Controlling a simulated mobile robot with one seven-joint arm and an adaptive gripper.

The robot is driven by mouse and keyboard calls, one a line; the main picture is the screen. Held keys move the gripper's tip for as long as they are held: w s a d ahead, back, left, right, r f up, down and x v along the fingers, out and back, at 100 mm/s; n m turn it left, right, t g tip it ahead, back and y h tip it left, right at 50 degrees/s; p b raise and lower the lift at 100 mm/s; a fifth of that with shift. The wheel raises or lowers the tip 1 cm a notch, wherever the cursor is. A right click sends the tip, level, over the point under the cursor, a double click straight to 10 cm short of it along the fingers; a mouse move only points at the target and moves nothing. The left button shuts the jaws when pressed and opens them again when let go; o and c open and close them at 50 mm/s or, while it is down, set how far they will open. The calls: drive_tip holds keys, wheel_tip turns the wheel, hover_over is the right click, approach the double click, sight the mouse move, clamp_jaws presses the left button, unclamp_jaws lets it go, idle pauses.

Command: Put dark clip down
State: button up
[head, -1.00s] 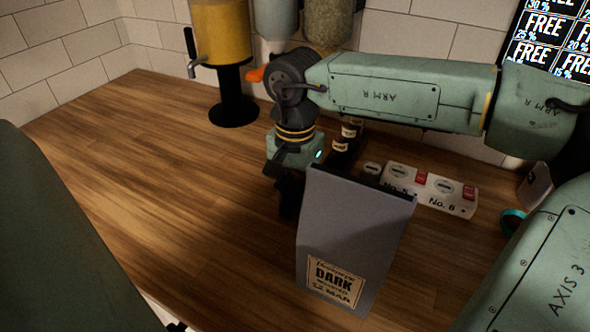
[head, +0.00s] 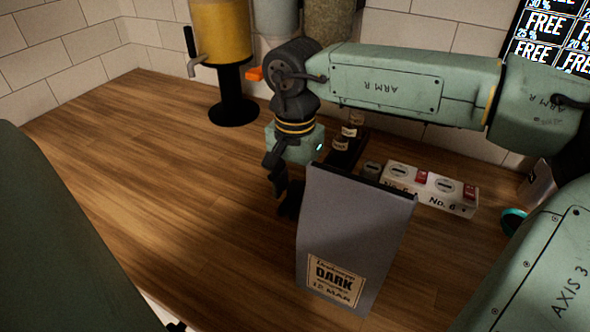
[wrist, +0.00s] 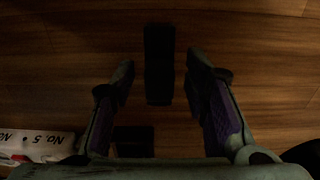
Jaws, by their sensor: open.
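The dark clip (wrist: 158,65) is a long black bar. In the wrist view it lies over the wooden counter, in the gap between my two fingers and apart from both. My gripper (wrist: 160,85) is open, with a finger on each side of the clip. In the head view my gripper (head: 280,190) points down just left of and behind the grey bag (head: 350,235) labelled DARK. A dark shape by the fingertips there may be the clip, partly hidden by the bag. The bag stands upright with a dark band along its top.
A white box (head: 430,190) marked No. 6 stands right behind the bag; its No. 5 end shows in the wrist view (wrist: 38,145). Small dark bottles (head: 350,130) stand behind my gripper. A yellow dispenser (head: 225,50) is at the back. The counter's left (head: 130,150) is clear.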

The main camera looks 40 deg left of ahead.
sight(295, 185)
wheel_tip(295, 185, up, 11)
drive_tip(key=b, duration=0.2)
drive_tip(key=shift+f, duration=0.15)
idle(0.5)
